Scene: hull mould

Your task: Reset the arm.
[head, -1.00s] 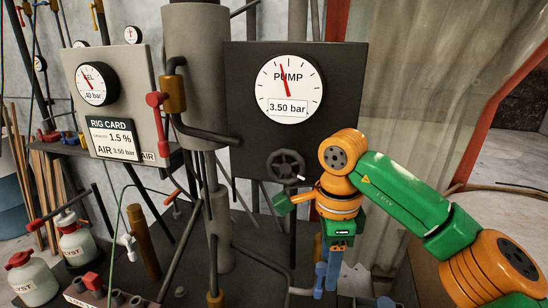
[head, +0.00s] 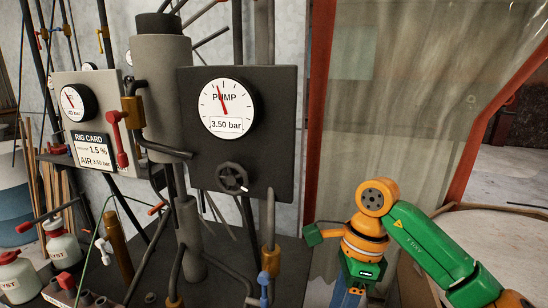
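My orange and green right arm (head: 424,242) comes in from the lower right in the head view. Its wrist bends down at the orange joint, to the right of the pump panel and apart from it. The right gripper is below the green wrist block and its fingertips are cut off by the bottom edge, so I cannot see them. My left arm and gripper are not in view. The dark pump panel (head: 275,150) carries a round gauge (head: 226,107) reading 3.50 bar, with a black handwheel (head: 231,178) under it. Nothing touches the handwheel.
A grey panel (head: 118,88) with a red lever (head: 118,138) and a rig card (head: 92,150) stands at left. White bottles with red caps (head: 62,245) stand lower left. Pipes and a blue-handled valve (head: 264,283) rise near my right wrist. A curtain (head: 400,110) hangs behind.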

